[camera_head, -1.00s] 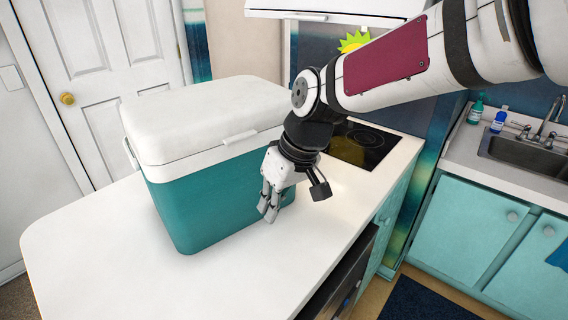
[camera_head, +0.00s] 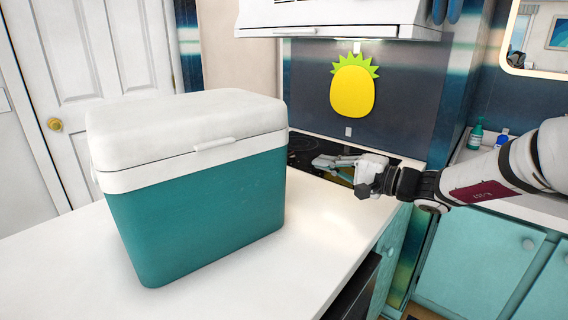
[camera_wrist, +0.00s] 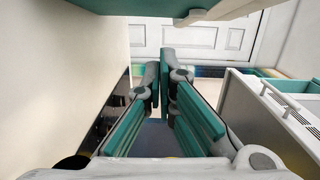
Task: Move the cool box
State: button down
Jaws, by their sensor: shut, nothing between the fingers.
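The cool box (camera_head: 200,205), teal with a white lid and a small front latch, stands upright on the white counter with its lid closed. In the wrist view its teal side (camera_wrist: 145,6) seems to cross the top edge. My gripper (camera_head: 322,162) is to the right of the box, above the dark cooktop, with its fingers pointing left. A gap shows between the fingertips and the box. The fingers (camera_wrist: 159,76) are shut and empty in the wrist view.
The white counter (camera_head: 310,245) is clear in front and to the right of the box. A black cooktop (camera_head: 303,146) lies behind it. A white range hood (camera_head: 340,18) hangs above. A yellow pineapple decoration (camera_head: 352,92) is on the back wall. Teal cabinets (camera_head: 475,255) stand at right.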

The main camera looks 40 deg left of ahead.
jog(key=s+a, duration=0.2)
jog(key=a, duration=0.9)
jog(key=shift+s+m+t, duration=0.2)
jog(key=shift+m+t, duration=0.1)
jog(key=shift+s, duration=0.1)
jog(key=s, duration=0.2)
jog(key=shift+s+a, duration=0.35)
jog(key=shift+a, duration=0.05)
